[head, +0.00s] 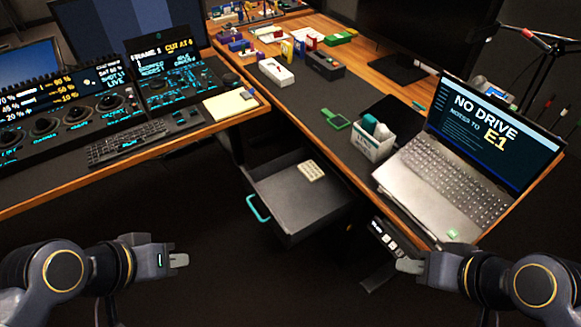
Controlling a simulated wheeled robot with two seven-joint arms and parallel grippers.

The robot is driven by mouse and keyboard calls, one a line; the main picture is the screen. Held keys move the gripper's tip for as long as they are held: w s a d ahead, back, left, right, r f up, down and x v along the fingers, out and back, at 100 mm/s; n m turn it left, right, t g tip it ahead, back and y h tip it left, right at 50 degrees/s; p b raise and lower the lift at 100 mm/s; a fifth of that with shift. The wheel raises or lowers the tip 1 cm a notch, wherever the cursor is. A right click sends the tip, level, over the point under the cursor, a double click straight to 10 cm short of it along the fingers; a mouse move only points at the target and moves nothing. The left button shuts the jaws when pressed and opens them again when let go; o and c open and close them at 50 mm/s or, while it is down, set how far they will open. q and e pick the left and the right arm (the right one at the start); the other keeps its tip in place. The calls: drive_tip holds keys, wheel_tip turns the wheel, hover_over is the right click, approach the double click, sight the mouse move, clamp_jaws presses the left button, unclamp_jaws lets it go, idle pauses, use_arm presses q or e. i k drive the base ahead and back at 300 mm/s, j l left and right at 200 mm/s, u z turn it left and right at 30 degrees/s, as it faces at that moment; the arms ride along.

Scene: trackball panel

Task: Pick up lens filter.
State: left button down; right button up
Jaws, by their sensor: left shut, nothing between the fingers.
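I cannot tell for sure which object is the lens filter. A small flat green-framed square with a dark middle (336,119) lies on the dark desk mat, left of the white box, and may be it. My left gripper (181,260) is shut and empty at the lower left, below the desk edge and far from that square. My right gripper (406,265) is at the lower right, in front of the laptop desk; its finger gap does not show. Neither gripper touches anything.
An open drawer (268,194) with a teal handle holds a pale keypad-like block (312,171). A laptop (440,180) and white box (371,143) stand at right. A control console (60,125) fills the left desk. Several small coloured objects lie at the back.

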sight(338, 122)
drive_tip(key=i+l+u, duration=0.2)
drive_tip(key=i+u, duration=0.3)
drive_tip(key=i+l+u, duration=0.5)
drive_tip(key=i+j, duration=0.05)
